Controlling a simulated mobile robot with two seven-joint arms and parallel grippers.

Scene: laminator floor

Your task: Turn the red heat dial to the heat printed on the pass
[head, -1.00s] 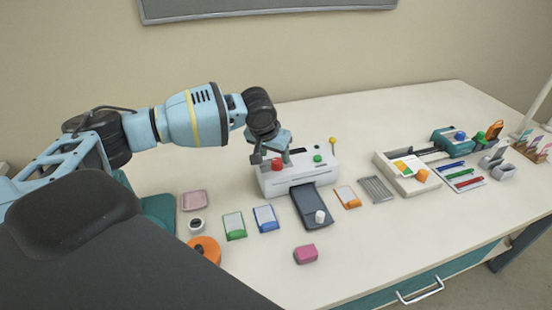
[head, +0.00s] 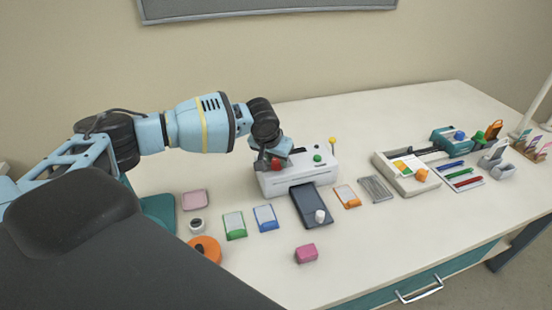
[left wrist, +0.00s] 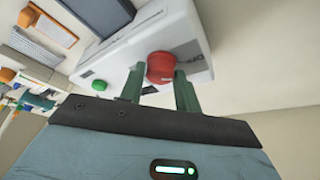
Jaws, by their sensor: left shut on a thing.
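The white laminator (head: 300,175) stands on the table near the middle. Its red heat dial (head: 276,163) is on the top at the left end, with a green knob (head: 317,158) to its right. My left gripper (head: 268,163) is down at the red dial. In the left wrist view, the fingers (left wrist: 160,90) are shut on the red dial (left wrist: 161,67), one on each side. Print by the dial is too small to read. A dark tray (head: 308,205) with a white knob lies in front of the laminator. My right gripper is not in view.
Green (head: 234,226) and blue (head: 265,218) cards lie left of the dark tray, an orange one (head: 347,196) right of it. A pink block (head: 306,253) lies in front. A yellow-tipped lever (head: 333,142) rises behind the laminator. The front right table is clear.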

